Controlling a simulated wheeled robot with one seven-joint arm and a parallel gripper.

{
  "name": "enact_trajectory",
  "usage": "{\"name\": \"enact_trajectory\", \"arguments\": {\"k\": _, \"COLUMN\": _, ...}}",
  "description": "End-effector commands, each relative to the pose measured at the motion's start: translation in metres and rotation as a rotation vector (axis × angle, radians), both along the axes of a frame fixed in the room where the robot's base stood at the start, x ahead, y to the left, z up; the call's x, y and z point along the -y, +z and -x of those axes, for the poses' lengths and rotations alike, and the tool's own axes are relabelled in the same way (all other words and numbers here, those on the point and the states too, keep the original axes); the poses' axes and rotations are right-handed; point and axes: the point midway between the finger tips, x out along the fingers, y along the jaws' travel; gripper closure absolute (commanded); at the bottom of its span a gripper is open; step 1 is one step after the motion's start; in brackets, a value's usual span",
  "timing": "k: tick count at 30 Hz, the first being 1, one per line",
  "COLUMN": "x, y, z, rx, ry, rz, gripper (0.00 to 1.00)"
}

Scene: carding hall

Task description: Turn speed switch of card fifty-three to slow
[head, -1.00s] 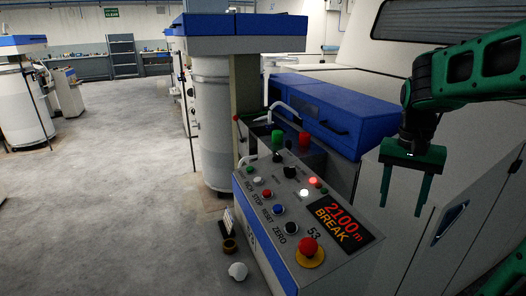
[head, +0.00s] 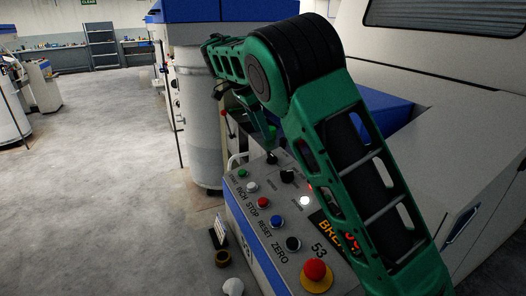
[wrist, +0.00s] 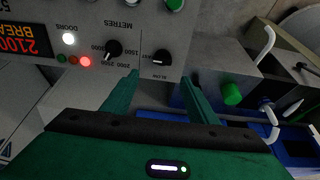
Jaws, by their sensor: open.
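Card fifty-three's panel (head: 262,222) carries the number 53 and sits below my arm in the head view. A small black rotary switch (wrist: 160,58), with what looks like a SLOW label beside it, shows near the panel's edge in the wrist view. In the head view this knob (head: 271,157) is at the panel's far end. My gripper (wrist: 160,76) is open and empty. Its fingers straddle the line to this switch, apart from it as far as I can tell. In the head view my arm partly hides the gripper. I cannot read the knob's setting surely.
Another black knob (wrist: 113,48) with a numbered scale is close to the left of the switch. A red emergency button (head: 315,270), several coloured push buttons and a lit white lamp (head: 305,201) share the panel. A green knob-like part (wrist: 232,94) stands right of the fingers.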

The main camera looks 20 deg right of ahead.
Motion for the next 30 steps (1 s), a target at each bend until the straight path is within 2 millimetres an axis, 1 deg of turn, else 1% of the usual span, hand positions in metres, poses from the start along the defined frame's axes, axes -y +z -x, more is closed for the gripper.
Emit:
{"name": "enact_trajectory", "arguments": {"k": 1, "x": -0.007, "y": -0.001, "z": -0.002, "rx": 0.005, "ry": 0.001, "rz": 0.002, "gripper": 0.47}}
{"name": "enact_trajectory", "arguments": {"k": 2, "x": -0.009, "y": -0.002, "z": -0.002, "rx": 0.007, "ry": 0.001, "rz": 0.003, "gripper": 0.47}}
{"name": "enact_trajectory", "arguments": {"k": 5, "x": -0.012, "y": -0.01, "z": -0.003, "rx": 0.006, "ry": 0.006, "rz": 0.004, "gripper": 0.47}}
{"name": "enact_trajectory", "arguments": {"k": 8, "x": -0.009, "y": -0.022, "z": -0.003, "rx": 0.005, "ry": 0.008, "rz": 0.004, "gripper": 0.47}}
{"name": "enact_trajectory", "arguments": {"k": 15, "x": 0.003, "y": -0.062, "z": -0.006, "rx": 0.004, "ry": 0.014, "rz": 0.004, "gripper": 0.47}}
{"name": "enact_trajectory", "arguments": {"k": 21, "x": 0.012, "y": -0.088, "z": -0.008, "rx": 0.005, "ry": 0.016, "rz": 0.004, "gripper": 0.47}}
{"name": "enact_trajectory", "arguments": {"k": 25, "x": 0.017, "y": -0.096, "z": -0.009, "rx": 0.006, "ry": 0.015, "rz": 0.004, "gripper": 0.47}}
{"name": "enact_trajectory", "arguments": {"k": 30, "x": 0.018, "y": -0.1, "z": -0.009, "rx": 0.007, "ry": 0.016, "rz": 0.003, "gripper": 0.47}}
